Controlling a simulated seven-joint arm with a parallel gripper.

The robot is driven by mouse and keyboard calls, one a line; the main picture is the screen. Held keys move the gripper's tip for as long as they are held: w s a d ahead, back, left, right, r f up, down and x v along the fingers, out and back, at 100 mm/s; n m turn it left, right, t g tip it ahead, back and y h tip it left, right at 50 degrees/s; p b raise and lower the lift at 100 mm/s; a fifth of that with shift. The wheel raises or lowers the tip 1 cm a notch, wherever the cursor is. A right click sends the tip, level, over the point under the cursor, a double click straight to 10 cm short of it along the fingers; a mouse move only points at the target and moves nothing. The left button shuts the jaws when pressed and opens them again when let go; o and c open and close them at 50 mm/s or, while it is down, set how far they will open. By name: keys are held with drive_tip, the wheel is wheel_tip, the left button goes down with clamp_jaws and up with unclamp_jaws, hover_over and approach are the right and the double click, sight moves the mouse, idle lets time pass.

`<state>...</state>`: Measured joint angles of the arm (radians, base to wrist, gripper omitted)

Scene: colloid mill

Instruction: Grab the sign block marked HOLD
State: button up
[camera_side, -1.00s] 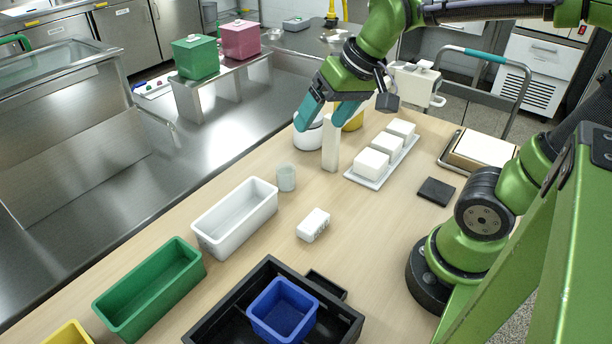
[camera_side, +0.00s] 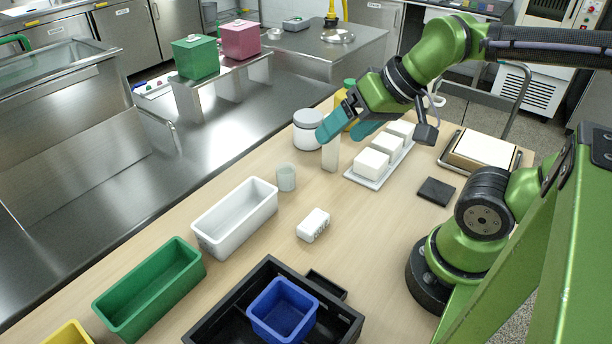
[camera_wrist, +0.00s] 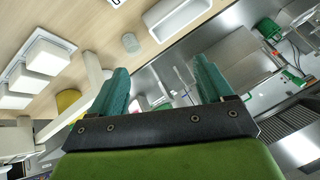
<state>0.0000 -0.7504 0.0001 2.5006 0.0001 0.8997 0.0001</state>
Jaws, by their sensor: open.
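A small white block (camera_side: 313,225) with dark marks on its side lies on the wooden table in the middle of the side view. The marks are too small to read, so I cannot confirm HOLD. Part of it shows at the top edge of the wrist view (camera_wrist: 115,2). My gripper (camera_side: 343,134) is open and empty, behind the block and above the table, by a tall white post (camera_side: 331,156). In the wrist view its teal fingers (camera_wrist: 162,75) are spread apart with nothing between them.
A white tray with several white cubes (camera_side: 371,164) stands right of the post. A grey cup (camera_side: 286,177), white bin (camera_side: 236,218), green bin (camera_side: 150,290) and black tray (camera_side: 345,325) with a blue bin (camera_side: 283,310) surround the block.

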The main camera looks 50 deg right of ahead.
drive_tip(key=o, duration=0.4)
drive_tip(key=n+g+h, duration=0.2)
drive_tip(key=n+g, duration=0.2)
drive_tip(key=g, duration=0.3)
hover_over(314, 221)
drive_tip(key=f, duration=1.8)
drive_tip(key=shift+w+d+f, duration=0.1)
drive_tip(key=shift+w+f, duration=0.25)
drive_tip(key=shift+s+f, duration=0.15)
drive_tip(key=shift+f, duration=1.25)
drive_tip(key=shift+s+f, duration=0.15)
drive_tip(key=shift+f, duration=1.2)
